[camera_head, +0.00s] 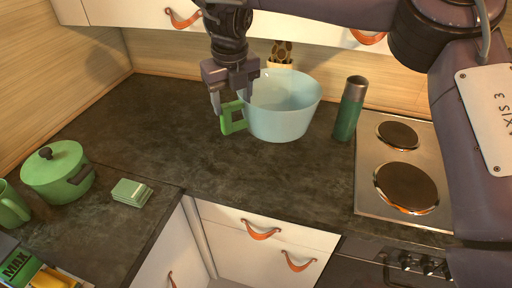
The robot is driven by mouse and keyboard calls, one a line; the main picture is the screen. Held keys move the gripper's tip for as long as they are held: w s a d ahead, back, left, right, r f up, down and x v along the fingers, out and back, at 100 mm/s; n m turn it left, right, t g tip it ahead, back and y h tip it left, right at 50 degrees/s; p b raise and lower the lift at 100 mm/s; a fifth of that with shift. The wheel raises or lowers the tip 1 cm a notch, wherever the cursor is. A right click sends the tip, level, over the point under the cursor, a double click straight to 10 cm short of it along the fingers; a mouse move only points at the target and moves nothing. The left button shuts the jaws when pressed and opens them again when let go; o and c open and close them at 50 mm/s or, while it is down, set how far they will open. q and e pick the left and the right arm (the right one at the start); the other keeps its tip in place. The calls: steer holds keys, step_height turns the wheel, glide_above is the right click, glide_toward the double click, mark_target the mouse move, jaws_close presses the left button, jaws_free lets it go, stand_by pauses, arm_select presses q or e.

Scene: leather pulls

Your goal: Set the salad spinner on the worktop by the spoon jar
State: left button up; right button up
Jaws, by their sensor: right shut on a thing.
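The pale blue bowl-shaped salad spinner (285,112) with a green side handle (233,120) is upright at the back middle of the dark worktop (260,178). My right gripper (232,104) comes down from above and is shut on the green handle, left of the bowl. I cannot tell whether the bowl's base touches the worktop. Right behind the bowl, what looks like the spoon jar (281,65) shows a cream rim with a brown spotted top; its lower part is hidden by the bowl. My left gripper is not in view.
A green cylinder with a grey top (349,110) stands right of the bowl, before the hob (368,190). A green pot (58,172), a small green stack (131,192) and a green mug (10,205) are at left. The worktop's middle is clear. Wall cupboards (300,30) hang above.

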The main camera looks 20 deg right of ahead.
step_height(320, 180, down, 13)
steer(key=shift+r+p, duration=0.1)
steer(key=shift+p, duration=0.7)
step_height(320, 180, down, 4)
steer(key=shift+d+f+p, duration=0.1)
steer(key=shift+f+p, duration=0.15)
steer(key=shift+p, duration=0.3)
steer(key=o, duration=1.3)
steer(key=shift+r, duration=0.1)
steer(key=shift+s+r+b, duration=0.3)
steer(key=shift+r+b, duration=0.25)
steer(key=shift+r, duration=1.4)
steer(key=shift+s+r+b, duration=0.35)
steer(key=shift+r+b, duration=0.25)
steer(key=shift+r, duration=1.35)
steer(key=shift+s+r+b, duration=0.3)
steer(key=shift+r+b, duration=0.25)
steer(key=shift+r, duration=1.4)
